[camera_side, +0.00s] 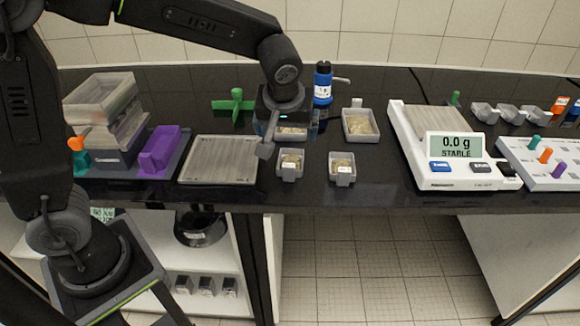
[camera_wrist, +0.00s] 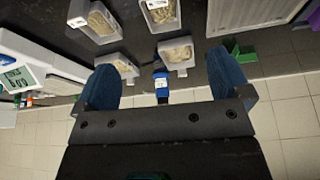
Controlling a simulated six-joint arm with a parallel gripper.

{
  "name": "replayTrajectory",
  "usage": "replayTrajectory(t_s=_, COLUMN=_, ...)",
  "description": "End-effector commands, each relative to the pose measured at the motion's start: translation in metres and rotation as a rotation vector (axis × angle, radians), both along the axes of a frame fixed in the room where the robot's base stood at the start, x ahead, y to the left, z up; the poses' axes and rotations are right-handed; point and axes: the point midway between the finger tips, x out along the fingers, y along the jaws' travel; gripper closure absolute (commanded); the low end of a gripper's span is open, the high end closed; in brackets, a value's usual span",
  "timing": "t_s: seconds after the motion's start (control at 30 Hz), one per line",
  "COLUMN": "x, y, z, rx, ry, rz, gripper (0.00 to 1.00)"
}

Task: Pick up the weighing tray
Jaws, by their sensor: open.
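Several small grey trays with tan grainy contents stand on the black bench; which one is the weighing tray I cannot tell. A larger tray with an upright tab (camera_side: 374,137) stands behind the others and shows in the wrist view (camera_wrist: 130,71). Another tray (camera_side: 292,139) is partly hidden by my gripper (camera_side: 270,128); it also shows in the wrist view (camera_wrist: 187,68). Two labelled trays stand in front, one left (camera_side: 290,176) and one right (camera_side: 342,180). My gripper is open and empty above the bench, its blue fingers (camera_wrist: 164,76) wide apart.
A blue bottle (camera_side: 322,88) stands behind the trays, near my gripper. A balance (camera_side: 435,180) reading 0.0 g stands right, a flat ridged plate (camera_side: 220,160) and purple block (camera_side: 160,150) left. A green knob piece (camera_side: 236,104) stands behind the plate. Stacked clear boxes (camera_side: 102,98) stand far left.

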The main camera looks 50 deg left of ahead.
Motion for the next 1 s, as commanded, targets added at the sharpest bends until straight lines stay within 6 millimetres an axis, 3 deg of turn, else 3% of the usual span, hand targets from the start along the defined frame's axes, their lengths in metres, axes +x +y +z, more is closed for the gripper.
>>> replayTrajectory(t_s=0.17, x=0.011, y=-0.002, z=-0.015, rx=0.004, ry=-0.002, rz=0.034, gripper=0.04)
replayTrajectory(t_s=0.5, x=0.027, y=0.014, z=-0.072, rx=0.004, ry=-0.001, rz=0.033, gripper=0.04)
replayTrajectory(t_s=0.77, x=0.033, y=0.019, z=-0.090, rx=0.002, ry=-0.003, rz=0.032, gripper=0.04)
replayTrajectory(t_s=1.0, x=0.034, y=0.031, z=-0.122, rx=0.003, ry=0.001, rz=0.033, gripper=0.04)
